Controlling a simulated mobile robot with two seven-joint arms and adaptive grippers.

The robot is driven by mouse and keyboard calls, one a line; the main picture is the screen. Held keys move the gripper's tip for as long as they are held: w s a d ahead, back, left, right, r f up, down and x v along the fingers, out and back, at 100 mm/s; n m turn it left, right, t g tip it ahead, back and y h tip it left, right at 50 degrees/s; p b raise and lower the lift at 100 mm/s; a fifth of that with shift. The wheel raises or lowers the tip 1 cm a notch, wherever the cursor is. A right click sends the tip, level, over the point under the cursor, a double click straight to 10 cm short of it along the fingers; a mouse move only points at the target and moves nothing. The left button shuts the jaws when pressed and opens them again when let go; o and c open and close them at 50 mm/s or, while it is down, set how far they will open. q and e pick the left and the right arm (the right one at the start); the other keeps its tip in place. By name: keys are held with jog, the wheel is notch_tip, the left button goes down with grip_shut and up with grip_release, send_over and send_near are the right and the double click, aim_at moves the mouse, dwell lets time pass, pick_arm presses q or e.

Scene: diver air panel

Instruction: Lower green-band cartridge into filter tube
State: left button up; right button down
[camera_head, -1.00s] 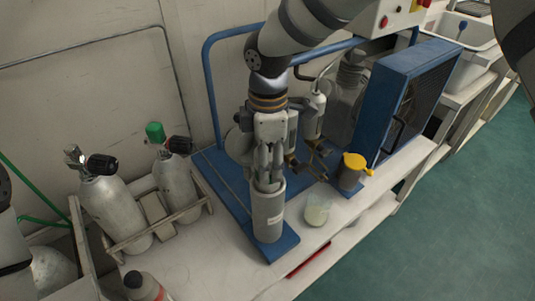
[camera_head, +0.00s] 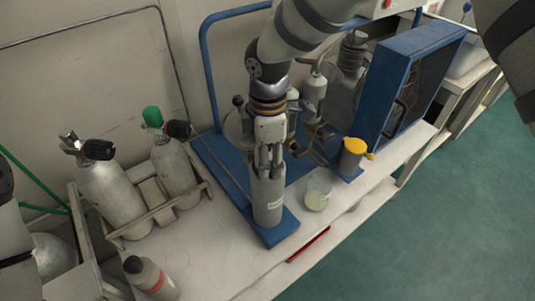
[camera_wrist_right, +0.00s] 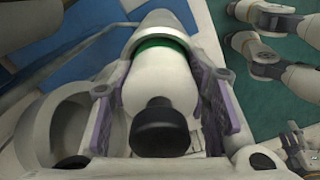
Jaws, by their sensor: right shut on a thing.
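My right gripper (camera_head: 269,156) points down at the mouth of the grey filter tube (camera_head: 268,204), which stands upright on a blue base plate. In the right wrist view, the gripper's purple-padded fingers lie on either side of a white cartridge (camera_wrist_right: 160,83) and are shut on it. The cartridge has a green band (camera_wrist_right: 163,45) and a black knob (camera_wrist_right: 159,126) at its near end. Its far end leads toward the grey tube. How deep it sits inside cannot be told. In the head view the fingers hide the cartridge.
A glass beaker (camera_head: 317,190) and a yellow-capped canister (camera_head: 352,157) stand right of the tube. Grey cylinders (camera_head: 110,198) sit in a rack at left. A red-banded bottle (camera_head: 150,279) stands in front. A blue-framed unit (camera_head: 398,75) is behind right.

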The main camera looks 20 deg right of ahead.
jog(key=c, duration=0.8)
grip_release()
jog(key=shift+f, duration=0.35)
jog(key=shift+r, duration=0.15)
notch_tip(320, 180, up, 12)
jog(key=shift+f, duration=0.1)
